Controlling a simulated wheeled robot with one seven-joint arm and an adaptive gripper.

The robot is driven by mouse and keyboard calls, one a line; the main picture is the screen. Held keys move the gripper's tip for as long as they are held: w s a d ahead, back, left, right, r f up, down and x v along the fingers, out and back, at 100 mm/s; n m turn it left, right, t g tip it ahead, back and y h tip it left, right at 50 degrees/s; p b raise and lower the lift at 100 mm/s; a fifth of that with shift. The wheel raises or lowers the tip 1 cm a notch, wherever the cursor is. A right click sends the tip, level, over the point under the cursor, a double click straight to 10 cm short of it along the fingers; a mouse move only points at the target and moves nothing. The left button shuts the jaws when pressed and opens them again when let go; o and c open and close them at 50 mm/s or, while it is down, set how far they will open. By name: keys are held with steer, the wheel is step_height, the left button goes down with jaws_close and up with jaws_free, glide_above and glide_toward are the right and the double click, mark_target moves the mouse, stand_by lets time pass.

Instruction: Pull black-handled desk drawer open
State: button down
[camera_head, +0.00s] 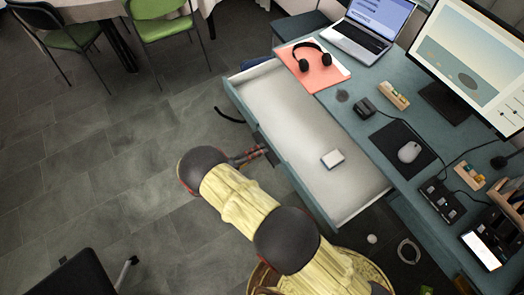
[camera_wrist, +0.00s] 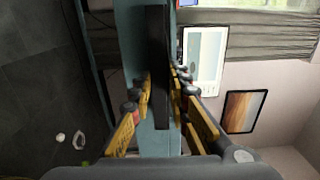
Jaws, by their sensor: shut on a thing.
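The desk drawer (camera_head: 318,175) is pulled well out from the teal desk (camera_head: 372,125), showing its white inside and teal front. A small white box (camera_head: 333,159) lies in it. My gripper (camera_head: 258,152) is at the outer side of the drawer front. In the wrist view, the fingers of my gripper (camera_wrist: 163,88) stand on both sides of the black handle (camera_wrist: 158,50), shut on it. The handle runs up and down in that view against the teal drawer front. In the head view my gripper and arm partly hide the handle.
The desk bears a laptop (camera_head: 366,28), headphones (camera_head: 306,56), a mouse (camera_head: 409,152) and a monitor (camera_head: 470,60). A round woven basket (camera_head: 372,270) stands below my arm. Chairs stand at upper left and lower left.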

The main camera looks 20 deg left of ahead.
steer(key=shift+s+d+f, duration=0.1)
steer(key=shift+d+f, duration=0.15)
steer(key=shift+f, duration=0.15)
steer(key=c, duration=2)
jaws_free()
steer(key=shift+o, duration=1.2)
steer(key=shift+a+r, duration=0.15)
steer(key=v, duration=1.1)
steer(key=shift+s+a, duration=0.25)
steer(key=shift+a, duration=0.1)
